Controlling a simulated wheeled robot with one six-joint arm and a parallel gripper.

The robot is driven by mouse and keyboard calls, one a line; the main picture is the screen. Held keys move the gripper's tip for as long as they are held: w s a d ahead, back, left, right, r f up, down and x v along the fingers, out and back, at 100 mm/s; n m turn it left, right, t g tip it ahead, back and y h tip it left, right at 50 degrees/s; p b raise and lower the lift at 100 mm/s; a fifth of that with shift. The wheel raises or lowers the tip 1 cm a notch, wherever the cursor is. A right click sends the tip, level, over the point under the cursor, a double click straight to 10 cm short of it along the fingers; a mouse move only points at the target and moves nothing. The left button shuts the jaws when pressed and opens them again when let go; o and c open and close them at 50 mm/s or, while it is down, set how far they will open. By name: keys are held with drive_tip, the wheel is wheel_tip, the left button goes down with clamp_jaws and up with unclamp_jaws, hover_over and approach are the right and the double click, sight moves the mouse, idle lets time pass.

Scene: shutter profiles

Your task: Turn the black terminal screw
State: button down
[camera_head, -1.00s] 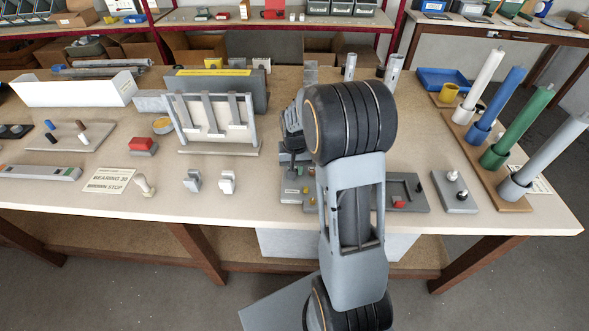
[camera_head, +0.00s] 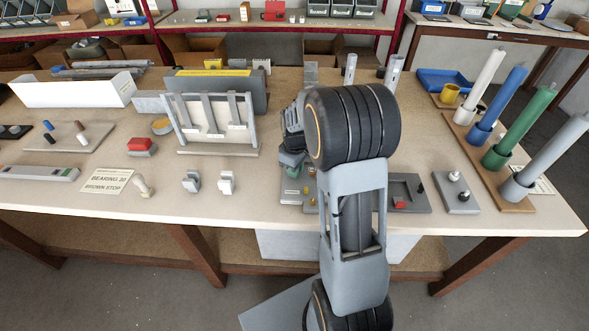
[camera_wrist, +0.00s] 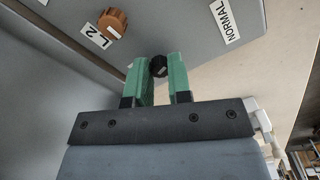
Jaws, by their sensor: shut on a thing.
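In the wrist view, the black terminal screw (camera_wrist: 158,67) is a small dark round knob on a grey panel face. My gripper (camera_wrist: 161,75) has its two green fingers on either side of the knob, closed on it near the fingertips. In the head view, my gripper (camera_head: 291,160) is low over the table beside the dark wrist joint. The black screw cannot be made out in that view, as my arm covers much of the area.
A brown screw (camera_wrist: 113,22) sits beside an "L 2" label (camera_wrist: 95,36), left of my fingers. A "NORMAL" label (camera_wrist: 225,22) is to the right. A grey tray with a red block (camera_head: 399,205) lies right of my arm. Coloured posts (camera_head: 508,125) stand farther right.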

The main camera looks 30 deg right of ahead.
drive_tip(key=n, duration=0.6)
drive_tip(key=shift+w+r, duration=0.15)
drive_tip(key=n, duration=0.5)
drive_tip(key=shift+n+b, duration=0.35)
drive_tip(key=shift+n, duration=0.05)
drive_tip(key=c, duration=1.1)
unclamp_jaws()
drive_tip(key=shift+o, duration=0.2)
wheel_tip(320, 180, up, 14)
drive_tip(key=shift+f, duration=0.2)
